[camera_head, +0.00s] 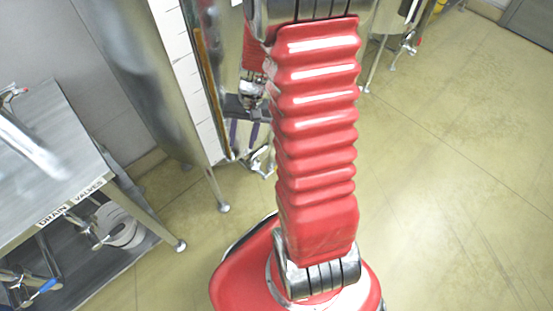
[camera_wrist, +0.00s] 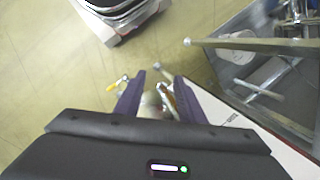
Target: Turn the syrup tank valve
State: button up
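My gripper (camera_head: 243,143) hangs beside a shiny steel tank (camera_head: 230,65) in the head view, its purple fingers pointing down. A metal outlet valve (camera_head: 262,158) sits just below and right of the fingers, partly hidden by my red arm. In the wrist view my gripper (camera_wrist: 158,82) has its two fingers spread apart. A metal fitting (camera_wrist: 150,100) with an orange-red part shows between them, and a small yellow piece (camera_wrist: 122,84) lies just left of the left finger. I cannot tell whether the fingers touch the fitting. No label naming the syrup tank is readable.
A steel table (camera_head: 60,150) labelled "DRAIN VALVES" stands at the left, with a white coil (camera_head: 122,228) and a blue-handled valve (camera_head: 42,288) on its lower shelf. Another tank with a valve (camera_head: 408,45) stands at the back. The floor (camera_head: 460,170) at the right is clear.

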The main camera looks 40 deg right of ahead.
jog(key=d+f+m+h, duration=0.1)
jog(key=d+f+m, duration=0.2)
jog(key=d+f, duration=0.3)
jog(key=w+d+f+m+t+h, duration=0.1)
jog(key=d+f+m, duration=0.2)
jog(key=d+f, duration=0.4)
jog(key=w+d+f+m+h, duration=0.1)
jog(key=d+f+m, duration=0.2)
jog(key=f, duration=1.5)
jog(key=d, duration=0.4)
jog(key=shift+w+f+m+t, duration=0.15)
jog(key=shift+w+m+t, duration=0.05)
jog(key=shift+m+t, duration=0.1)
jog(key=shift+f, duration=0.15)
jog(key=shift+w+f, duration=0.45)
jog(key=shift+f, duration=1.75)
jog(key=shift+w+f, duration=0.45)
jog(key=shift+f, duration=1.75)
jog(key=shift+w+f, duration=0.45)
jog(key=shift+f, duration=1.75)
jog(key=shift+c, duration=0.5)
grip_shut()
